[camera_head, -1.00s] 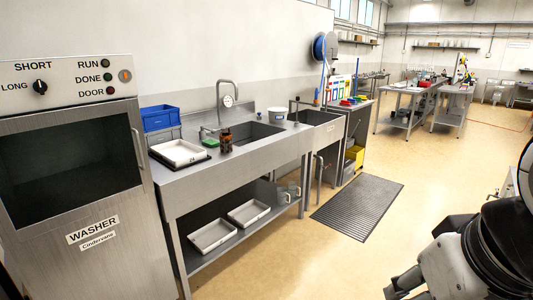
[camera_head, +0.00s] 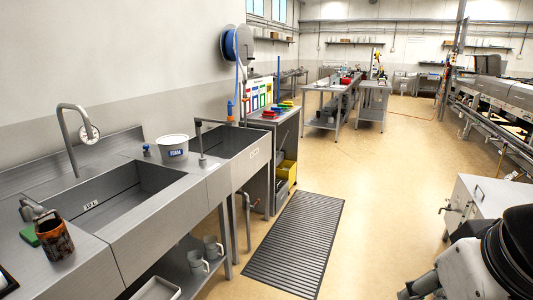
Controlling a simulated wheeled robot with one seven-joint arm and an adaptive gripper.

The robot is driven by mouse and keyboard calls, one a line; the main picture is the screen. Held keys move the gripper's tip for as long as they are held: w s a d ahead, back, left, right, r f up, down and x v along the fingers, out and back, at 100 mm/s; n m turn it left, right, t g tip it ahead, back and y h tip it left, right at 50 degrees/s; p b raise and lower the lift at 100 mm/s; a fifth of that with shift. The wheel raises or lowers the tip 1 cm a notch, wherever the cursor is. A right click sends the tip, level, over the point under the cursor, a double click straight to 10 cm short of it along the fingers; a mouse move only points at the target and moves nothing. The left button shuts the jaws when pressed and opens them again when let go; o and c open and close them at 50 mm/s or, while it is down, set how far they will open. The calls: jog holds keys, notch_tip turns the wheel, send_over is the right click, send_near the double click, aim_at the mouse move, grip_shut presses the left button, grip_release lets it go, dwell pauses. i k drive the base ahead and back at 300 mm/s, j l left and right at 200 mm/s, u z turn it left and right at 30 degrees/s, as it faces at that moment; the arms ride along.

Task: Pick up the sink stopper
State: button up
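I cannot make out a sink stopper for certain. The left sink basin (camera_head: 112,192) is a steel trough with a small label on its inner wall, and its near wall hides part of the floor. A second basin (camera_head: 232,142) lies further along the counter, its inside only partly seen. A small blue item (camera_head: 147,150) stands on the counter behind the left basin; it is too small to identify. My arm shows at the lower right. My gripper (camera_head: 406,292) is only partly in view at the bottom edge, away from the sinks, and its opening is unclear.
A white tub (camera_head: 173,149), a brown jar (camera_head: 54,239) and a green sponge (camera_head: 30,236) stand on the counter. Grey mugs (camera_head: 205,255) sit on the shelf below. A ribbed black mat (camera_head: 296,240) lies on open floor. A white cabinet (camera_head: 485,208) stands right.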

aim_at(198, 122)
jog(key=i+z, duration=0.25)
jog(key=i, duration=0.65)
jog(key=i+z, duration=0.2)
jog(key=i, duration=0.65)
jog(key=i+u, duration=0.7)
jog(key=i+l+u, duration=0.2)
jog(key=i+u, duration=0.15)
jog(key=i+j+u, duration=0.1)
jog(key=i+u, duration=0.45)
jog(key=u, duration=0.3)
jog(key=i+l+u, duration=0.1)
jog(key=i+u, duration=0.3)
jog(key=i+l+u, duration=0.15)
jog(key=u, duration=0.25)
